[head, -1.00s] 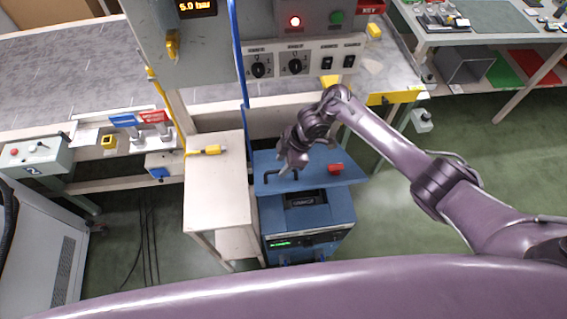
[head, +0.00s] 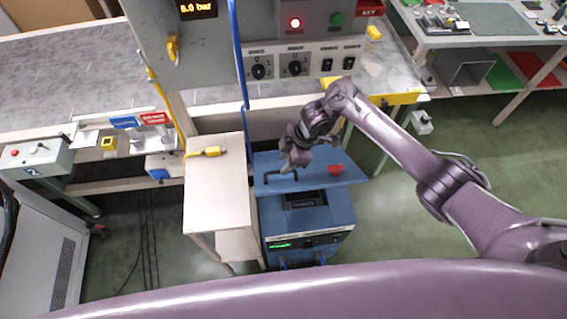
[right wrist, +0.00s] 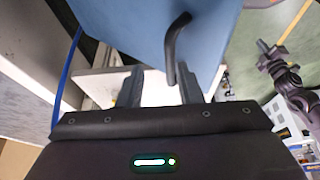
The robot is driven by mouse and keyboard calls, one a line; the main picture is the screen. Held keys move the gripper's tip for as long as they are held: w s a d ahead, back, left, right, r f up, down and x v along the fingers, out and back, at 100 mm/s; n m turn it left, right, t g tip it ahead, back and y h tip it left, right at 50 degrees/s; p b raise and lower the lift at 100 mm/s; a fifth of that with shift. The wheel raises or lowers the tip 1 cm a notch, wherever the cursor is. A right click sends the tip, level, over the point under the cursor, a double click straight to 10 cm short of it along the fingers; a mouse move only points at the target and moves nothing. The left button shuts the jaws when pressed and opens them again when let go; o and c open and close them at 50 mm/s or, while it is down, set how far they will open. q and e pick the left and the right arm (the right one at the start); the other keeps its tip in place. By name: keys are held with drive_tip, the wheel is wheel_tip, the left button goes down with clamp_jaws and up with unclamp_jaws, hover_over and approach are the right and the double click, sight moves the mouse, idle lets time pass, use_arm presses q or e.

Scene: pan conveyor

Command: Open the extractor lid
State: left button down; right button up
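The extractor (head: 330,215) is a blue box with a green-lit display on its front. A wide blue panel, its lid (head: 318,180), lies across its top. A black bar handle (head: 281,177) stands on the panel's left part, and it also shows in the right wrist view (right wrist: 171,50). My right gripper (head: 289,164) is just above and behind the handle. In the right wrist view my right gripper (right wrist: 160,80) has its fingers apart, with the handle's bent end near the right finger. I see no grip on it. My left gripper is not in view.
A red knob-like part (head: 336,169) sits on the panel's right. A pale stand (head: 215,185) with a yellow connector (head: 205,152) is close on the left. A control box (head: 300,62) and a blue cable (head: 240,50) are behind. Open green floor lies to the right.

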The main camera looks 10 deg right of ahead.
drive_tip(key=v, duration=0.5)
drive_tip(key=shift+d+r+b, duration=0.15)
drive_tip(key=shift+r+b, duration=0.2)
